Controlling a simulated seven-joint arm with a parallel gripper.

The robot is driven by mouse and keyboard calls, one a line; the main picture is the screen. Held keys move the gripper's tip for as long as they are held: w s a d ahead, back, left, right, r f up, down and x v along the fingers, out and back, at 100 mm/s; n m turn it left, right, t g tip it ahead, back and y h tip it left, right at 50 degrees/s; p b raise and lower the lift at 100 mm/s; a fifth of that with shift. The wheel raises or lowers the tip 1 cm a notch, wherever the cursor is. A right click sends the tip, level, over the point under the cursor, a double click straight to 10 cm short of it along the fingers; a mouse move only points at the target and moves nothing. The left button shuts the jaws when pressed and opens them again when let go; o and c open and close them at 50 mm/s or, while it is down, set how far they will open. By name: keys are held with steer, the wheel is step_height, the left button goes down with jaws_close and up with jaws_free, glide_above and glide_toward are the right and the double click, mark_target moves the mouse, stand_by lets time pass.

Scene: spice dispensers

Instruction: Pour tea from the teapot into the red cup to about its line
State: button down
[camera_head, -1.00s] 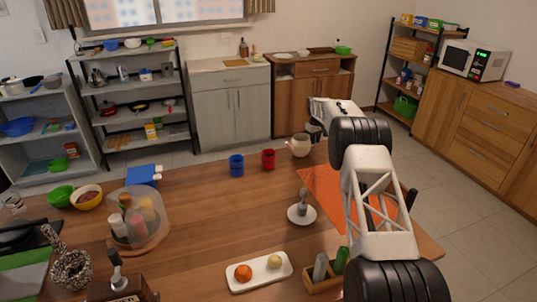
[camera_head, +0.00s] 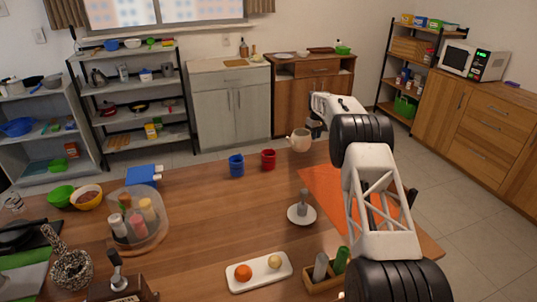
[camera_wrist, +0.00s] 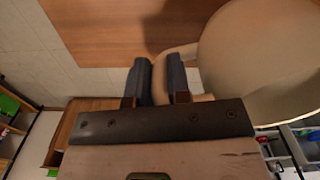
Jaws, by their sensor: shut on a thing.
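The cream teapot (camera_head: 299,141) is near the far edge of the wooden table in the head view, just right of the red cup (camera_head: 268,159). In the wrist view the teapot (camera_wrist: 265,60) fills the upper right, with its handle running between the fingers. My gripper (camera_wrist: 157,70) is shut on the handle; in the head view it is mostly hidden behind my arm. The teapot appears raised above the table. The red cup stands upright, with a blue cup (camera_head: 236,166) to its left. The line on the red cup is too small to see.
An orange mat (camera_head: 325,190) lies right of the cups. A white saucer (camera_head: 302,220) holding a grey upright object stands nearer. The table middle is clear.

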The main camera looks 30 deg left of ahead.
steer(key=shift+r, duration=1.15)
steer(key=shift+w+d+r, duration=0.1)
steer(key=shift+w+d, duration=0.05)
steer(key=shift+d, duration=0.2)
steer(key=w+d+r+m, duration=0.1)
steer(key=d+r+m, duration=0.15)
steer(key=d, duration=1.05)
steer(key=w+d+r+m, duration=0.1)
steer(key=d+r+m, duration=0.15)
steer(key=d, duration=1.05)
steer(key=s+d+f+m, duration=0.1)
steer(key=s+d+m, duration=0.1)
steer(key=d, duration=0.6)
steer(key=s+d+f+m, duration=0.1)
steer(key=s+d, duration=0.3)
steer(key=d, duration=0.4)
steer(key=s+d+f+m, duration=0.2)
steer(key=d+m, duration=0.1)
steer(key=d, duration=0.5)
steer(key=shift+s+d, duration=0.2)
steer(key=shift+s, duration=0.2)
steer(key=shift+a+f, duration=0.1)
